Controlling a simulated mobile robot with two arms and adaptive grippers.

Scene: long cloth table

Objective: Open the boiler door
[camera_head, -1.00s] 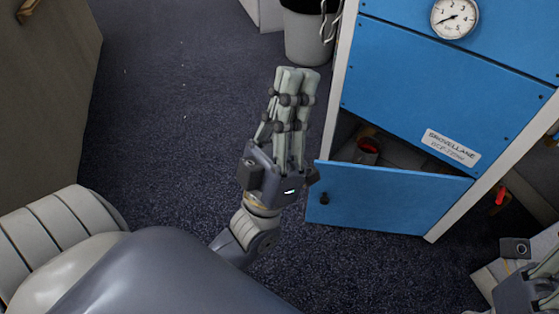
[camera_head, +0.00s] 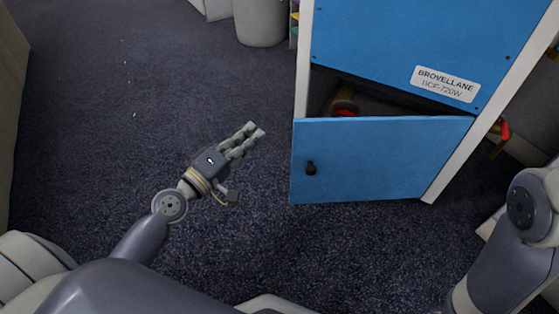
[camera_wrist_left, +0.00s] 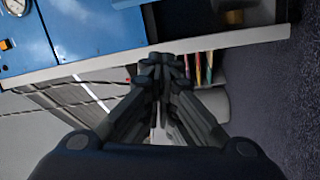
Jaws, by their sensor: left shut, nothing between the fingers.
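The blue boiler (camera_head: 400,45) stands in the upper right of the head view, with a label plate on its front. Its lower door (camera_head: 375,160) is partly open and swung out toward me, with a dark knob (camera_head: 310,168) near its left edge. Inside the gap above the door, a red and dark part (camera_head: 345,108) shows. My left gripper (camera_head: 258,131) is shut and empty, left of the door and apart from it. The left wrist view shows its closed fingers (camera_wrist_left: 165,62) in front of the boiler's pale side edge. My right arm shows at the right, but its gripper is out of view.
A grey bin (camera_head: 260,22) stands behind, left of the boiler. A red-handled part (camera_head: 502,132) juts out at the boiler's right side. A wooden panel (camera_head: 10,80) is at the far left.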

